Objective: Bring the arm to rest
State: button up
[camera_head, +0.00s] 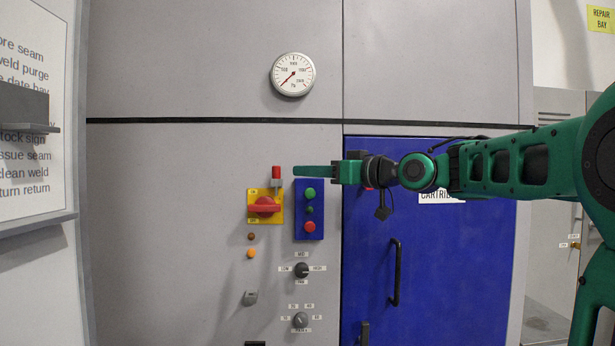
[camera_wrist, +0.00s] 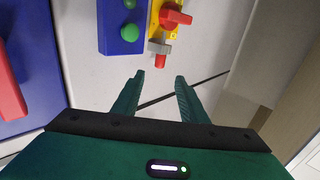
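My green arm reaches in from the right in the head view, and my gripper (camera_head: 297,171) points left in front of the grey panel, at the top of the blue button box (camera_head: 309,224). In the wrist view my gripper (camera_wrist: 159,80) has its two fingers apart with nothing between them. A red-tipped grey part (camera_wrist: 160,57) lies just beyond the fingertips there. It also shows in the head view as a red cylinder (camera_head: 276,173) left of the gripper. Whether the fingers touch anything cannot be told.
A yellow-backed red rotary switch (camera_head: 265,206), two knobs (camera_head: 302,270) and a round gauge (camera_head: 293,74) are on the panel. A blue door (camera_head: 440,270) with a black handle (camera_head: 395,272) is behind my arm. A whiteboard (camera_head: 40,185) stands at left.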

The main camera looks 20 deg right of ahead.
jog(key=s+d+f+m+g+h, duration=0.2)
jog(key=s+d+f, duration=0.1)
jog(key=f, duration=0.5)
jog(key=s+d+f+m+g+h, duration=0.2)
jog(key=s+d+f+h, duration=0.1)
jog(key=f, duration=0.5)
jog(key=s+d+f+m+g+h, duration=0.2)
jog(key=s+d+f, duration=0.15)
jog(key=f, duration=0.45)
jog(key=s+f+m+g, duration=0.2)
jog(key=s+f, duration=0.4)
jog(key=s, duration=0.3)
jog(key=s+d+f+m+g, duration=0.1)
jog(key=s+f+g, duration=0.3)
jog(key=s, duration=0.6)
jog(key=s+d+f+m+g+h, duration=0.1)
jog(key=s+f+g, duration=0.3)
jog(key=s+f, duration=0.4)
jog(key=shift+s+f+m, duration=0.4)
jog(key=shift+s+m, duration=0.5)
jog(key=shift+s, duration=0.2)
jog(key=shift+w, duration=0.15)
jog(key=shift+w+f, duration=0.25)
jog(key=shift+w, duration=0.25)
